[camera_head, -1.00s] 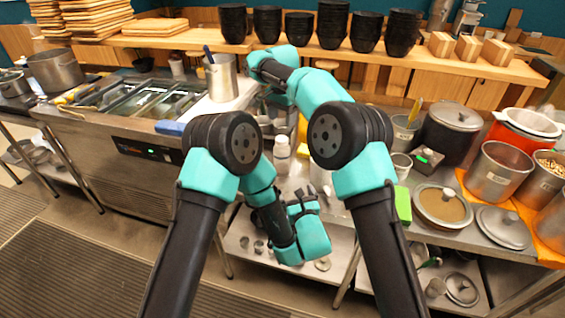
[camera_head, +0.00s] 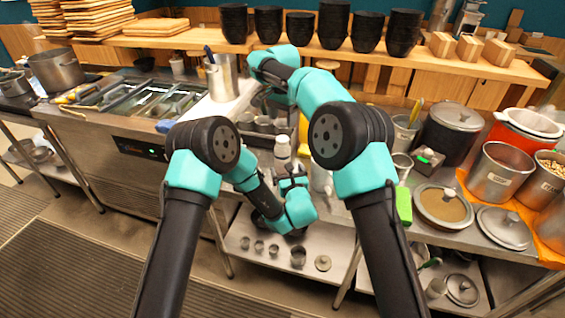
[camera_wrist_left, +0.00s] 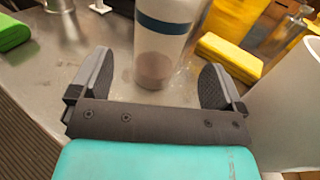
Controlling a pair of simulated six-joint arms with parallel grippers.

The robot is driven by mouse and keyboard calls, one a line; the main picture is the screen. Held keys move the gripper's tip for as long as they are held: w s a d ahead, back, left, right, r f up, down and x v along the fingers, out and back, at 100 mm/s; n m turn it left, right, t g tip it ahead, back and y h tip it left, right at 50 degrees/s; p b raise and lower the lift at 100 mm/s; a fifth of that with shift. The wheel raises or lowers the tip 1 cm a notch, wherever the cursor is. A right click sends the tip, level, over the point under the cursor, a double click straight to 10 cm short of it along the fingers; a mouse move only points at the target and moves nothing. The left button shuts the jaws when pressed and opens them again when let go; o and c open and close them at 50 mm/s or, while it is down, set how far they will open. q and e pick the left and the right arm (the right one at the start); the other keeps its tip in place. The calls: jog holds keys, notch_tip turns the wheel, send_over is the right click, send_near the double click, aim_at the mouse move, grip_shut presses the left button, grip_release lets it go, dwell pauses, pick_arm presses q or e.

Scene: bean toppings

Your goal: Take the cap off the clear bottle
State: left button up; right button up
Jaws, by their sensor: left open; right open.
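The clear bottle (camera_head: 281,158) stands upright on the steel counter, with a white cap (camera_head: 282,140) on top. In the left wrist view the bottle (camera_wrist_left: 161,45) has a blue band and brownish contents low inside; its top is out of frame. My left gripper (camera_wrist_left: 156,75) is open, with one finger on each side of the bottle and gaps showing. In the head view the left gripper (camera_head: 291,181) is low in front of the bottle. My right gripper (camera_head: 268,98) is open behind and left of the bottle, partly hidden by its own arm.
A yellow block (camera_wrist_left: 230,57) lies close to the bottle, and a white container (camera_wrist_left: 285,105) stands right of my left gripper. A green block (camera_head: 404,205) lies on the counter. A metal pot (camera_head: 221,77) stands behind at left. Lidded pots (camera_head: 452,128) crowd the right.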

aim_at(283, 159)
pick_arm(q)
jog(key=x, duration=0.6)
jog(key=shift+w+a, duration=0.15)
jog(key=shift+w, duration=0.2)
jog(key=c, duration=1.5)
grip_shut()
pick_arm(e)
jog(key=m, duration=0.6)
jog(key=shift+m, duration=0.4)
jog(key=m, duration=0.6)
jog(key=shift+m, duration=0.4)
jog(key=shift+f, duration=4)
jog(key=shift+c, duration=0.2)
